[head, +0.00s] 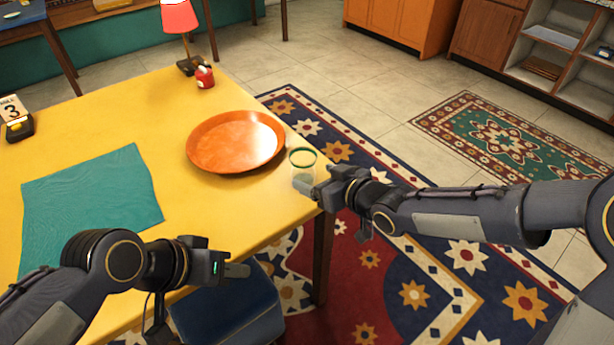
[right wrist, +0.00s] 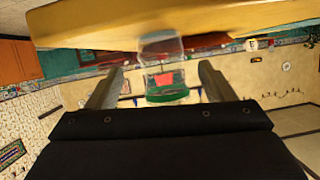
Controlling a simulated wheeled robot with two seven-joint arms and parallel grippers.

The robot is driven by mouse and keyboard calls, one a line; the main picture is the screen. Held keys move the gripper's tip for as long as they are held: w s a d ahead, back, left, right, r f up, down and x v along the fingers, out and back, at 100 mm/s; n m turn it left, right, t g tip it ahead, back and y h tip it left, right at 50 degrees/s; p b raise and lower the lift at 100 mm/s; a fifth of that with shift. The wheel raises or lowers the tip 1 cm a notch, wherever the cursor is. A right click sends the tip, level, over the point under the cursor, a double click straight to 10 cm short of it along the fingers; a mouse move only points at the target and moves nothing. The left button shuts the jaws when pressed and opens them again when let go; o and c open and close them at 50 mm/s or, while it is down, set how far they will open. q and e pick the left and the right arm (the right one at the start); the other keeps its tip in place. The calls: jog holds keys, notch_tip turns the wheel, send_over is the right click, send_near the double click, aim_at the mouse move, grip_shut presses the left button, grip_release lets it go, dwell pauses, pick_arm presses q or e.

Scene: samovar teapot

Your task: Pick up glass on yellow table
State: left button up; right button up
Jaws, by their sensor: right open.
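A clear glass with a green rim (head: 303,158) stands upright at the right edge of the yellow table (head: 95,110). In the right wrist view, which is upside down, the glass (right wrist: 165,75) shows between the two fingers of my right gripper (right wrist: 158,85). The right gripper (head: 312,188) is open, with its fingers at the near side of the glass. I cannot tell whether they touch it. My left gripper (head: 236,270) is by the table's near edge, away from the glass. Its finger gap does not show clearly.
An orange plate (head: 236,140) lies just left of the glass. A teal cloth (head: 90,200) lies on the left of the table. A red lamp (head: 180,18), a small red object (head: 205,77) and a number 3 stand (head: 15,115) are farther back. A blue seat (head: 230,310) is below the near edge.

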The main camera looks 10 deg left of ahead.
aim_at(311, 177)
jog(key=x, duration=0.6)
jog(key=shift+s+f+b, duration=0.15)
jog(key=shift+f+b, duration=0.05)
jog(key=shift+b, duration=0.2)
jog(key=c, duration=1.1)
